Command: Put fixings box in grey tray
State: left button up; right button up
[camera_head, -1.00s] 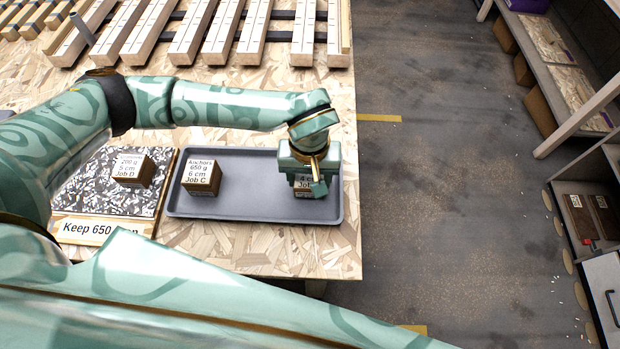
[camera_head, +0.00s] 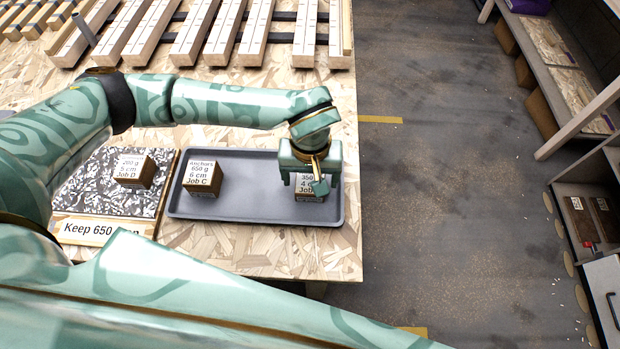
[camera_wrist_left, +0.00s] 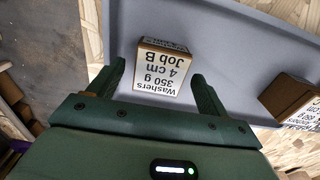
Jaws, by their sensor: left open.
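The grey tray (camera_head: 245,208) lies on the table. A fixings box labelled "Washers 350 g 4 cm Job B" (camera_head: 309,195) stands at its right end; it also shows in the left wrist view (camera_wrist_left: 163,72). A box labelled "Anchors 650 g 6 cm Job C" (camera_head: 201,178) stands at the tray's left end and shows partly in the left wrist view (camera_wrist_left: 288,98). My left gripper (camera_head: 312,185) is open just above the washers box, apart from it, with fingers either side in the wrist view (camera_wrist_left: 160,82). My right gripper is out of view.
A speckled mat (camera_head: 90,182) left of the tray holds a box labelled "200 g 5 cm Job D" (camera_head: 134,171). A sign reading "Keep 650" (camera_head: 92,230) lies in front of it. Wooden slats (camera_head: 200,35) fill the back of the table. The tray's middle is clear.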

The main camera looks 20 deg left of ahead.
pick_arm(q)
notch_tip(320, 180, up, 10)
jog(key=p, duration=0.2)
dwell(0.4)
